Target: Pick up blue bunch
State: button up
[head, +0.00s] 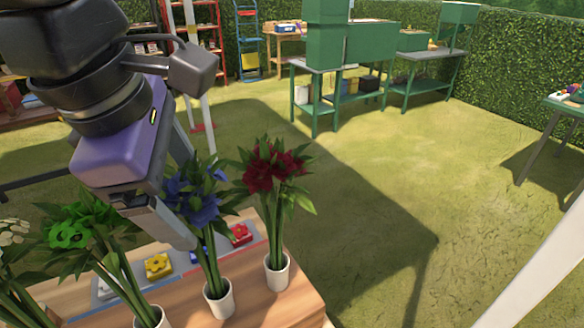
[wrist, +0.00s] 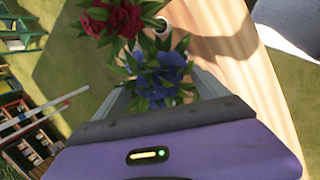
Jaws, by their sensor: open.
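The blue bunch (head: 196,195) stands upright in a white pot (head: 219,299) on a wooden table (head: 300,310). Its blue flowers also show in the wrist view (wrist: 162,75), right in front of my gripper. My gripper (head: 172,222) is open and reaches down at the bunch, with a finger to the left of its stems in the head view. The wrist view shows the flower heads between the two grey fingers (wrist: 160,95). The fingertips are partly hidden by leaves, and I cannot tell whether they touch the stems.
A red bunch (head: 268,168) in a white pot stands close on the right. A green bunch (head: 70,233) and a white bunch (head: 14,232) stand on the left. A tray with yellow (head: 158,265) and red (head: 241,234) flower-shaped pieces lies behind the pots. Open grass lies to the right.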

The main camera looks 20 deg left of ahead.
jog(key=x, duration=0.2)
jog(key=shift+f, duration=0.25)
grip_shut()
jog(key=shift+r, duration=0.1)
